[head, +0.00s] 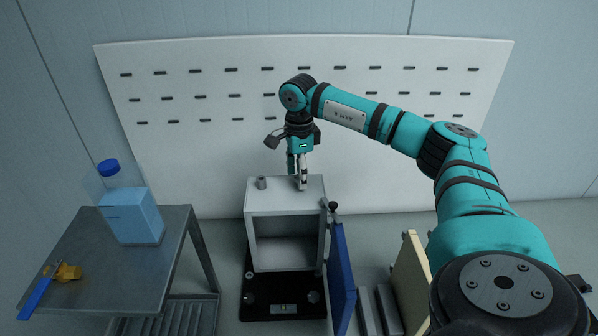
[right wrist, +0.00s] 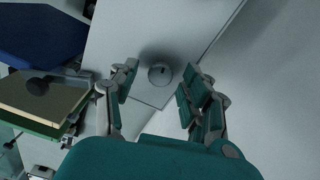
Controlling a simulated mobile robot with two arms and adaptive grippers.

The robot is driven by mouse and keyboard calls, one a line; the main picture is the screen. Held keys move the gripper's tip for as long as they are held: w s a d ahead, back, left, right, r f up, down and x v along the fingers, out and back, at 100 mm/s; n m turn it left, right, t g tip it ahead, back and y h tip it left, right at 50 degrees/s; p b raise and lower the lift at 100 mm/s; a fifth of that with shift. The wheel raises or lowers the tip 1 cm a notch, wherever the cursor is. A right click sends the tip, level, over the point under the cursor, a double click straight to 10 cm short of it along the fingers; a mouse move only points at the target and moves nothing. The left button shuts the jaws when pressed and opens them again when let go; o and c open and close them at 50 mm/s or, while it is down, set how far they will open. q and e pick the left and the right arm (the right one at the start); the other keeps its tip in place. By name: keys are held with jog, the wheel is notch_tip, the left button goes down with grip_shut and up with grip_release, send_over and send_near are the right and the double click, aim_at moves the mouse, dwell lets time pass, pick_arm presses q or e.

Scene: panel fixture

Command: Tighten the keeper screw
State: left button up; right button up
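The keeper screw (right wrist: 160,74) is a round grey head with a dark slot, on the pale top face of a grey box (head: 286,191). In the right wrist view it sits between the two fingers of my right gripper (right wrist: 160,80), with a visible gap on each side. In the head view my right gripper (head: 302,178) points down at the right part of the box top. The screw is hard to make out behind the fingers there. Whether the fingertips touch the box top is unclear. My left gripper is not in view.
A short grey cylinder (head: 261,183) stands on the box top at left. A blue door panel (head: 342,275) stands open at the box's right. A metal table (head: 150,265) at left bears a blue bottle (head: 132,210) and a blue-handled tool (head: 38,295). A slotted white panel (head: 215,150) stands behind.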

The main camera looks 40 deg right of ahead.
grip_shut()
jog(key=shift+r+m+b, duration=0.1)
jog(key=shift+m+b, duration=0.2)
jog(key=shift+m, duration=1)
grip_release()
notch_tip(320, 180, up, 12)
dwell(0.4)
